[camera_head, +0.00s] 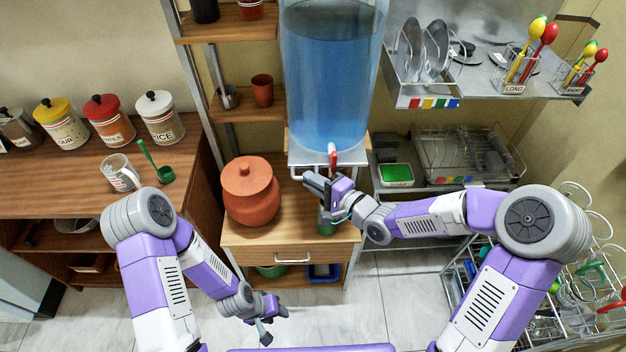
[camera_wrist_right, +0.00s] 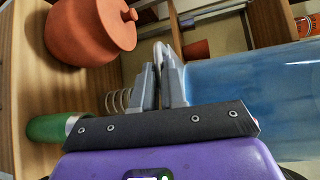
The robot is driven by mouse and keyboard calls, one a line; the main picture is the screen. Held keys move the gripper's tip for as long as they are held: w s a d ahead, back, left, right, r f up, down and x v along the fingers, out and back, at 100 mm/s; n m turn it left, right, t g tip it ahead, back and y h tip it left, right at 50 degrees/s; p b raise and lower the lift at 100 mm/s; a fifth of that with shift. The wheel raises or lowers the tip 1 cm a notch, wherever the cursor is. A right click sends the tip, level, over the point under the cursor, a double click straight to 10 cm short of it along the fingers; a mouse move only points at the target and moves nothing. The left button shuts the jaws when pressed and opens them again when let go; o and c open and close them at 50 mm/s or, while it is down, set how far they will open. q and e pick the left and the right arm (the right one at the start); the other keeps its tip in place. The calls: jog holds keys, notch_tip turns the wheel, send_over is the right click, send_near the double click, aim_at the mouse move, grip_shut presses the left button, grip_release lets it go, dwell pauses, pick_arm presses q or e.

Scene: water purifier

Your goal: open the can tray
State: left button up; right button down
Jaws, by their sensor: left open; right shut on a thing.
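The big clear can of blue water (camera_head: 330,80) stands on a pale metal tray (camera_head: 310,158), with a red tap (camera_head: 332,152) at its front. A pale handle (camera_head: 297,176) shows at the tray's left front. My right gripper (camera_head: 308,180) is at this handle, just below the tray, and is shut on it; the contact is mostly hidden. In the right wrist view its grey fingers (camera_wrist_right: 160,75) are close together, and the water can (camera_wrist_right: 250,95) is at the right. My left gripper (camera_head: 264,326) is low over the floor, open and empty, away from the tray.
A terracotta pot (camera_head: 249,190) stands on the wooden cabinet (camera_head: 285,240) left of my right gripper. A green cylinder (camera_head: 326,226) stands under that gripper. The cabinet drawer (camera_head: 290,258) is shut. A dish rack (camera_head: 465,155) is at the right.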

jog(key=shift+s+a+f, duration=0.1)
jog(key=shift+s+f, duration=0.1)
jog(key=c, duration=1.2)
grip_release()
jog(key=shift+r, duration=0.1)
jog(key=p+v, duration=0.2)
jog(key=v, duration=0.5)
jog(key=shift+s+d+p, duration=0.15)
jog(key=shift+d+p, duration=0.1)
jog(key=shift+p, duration=0.05)
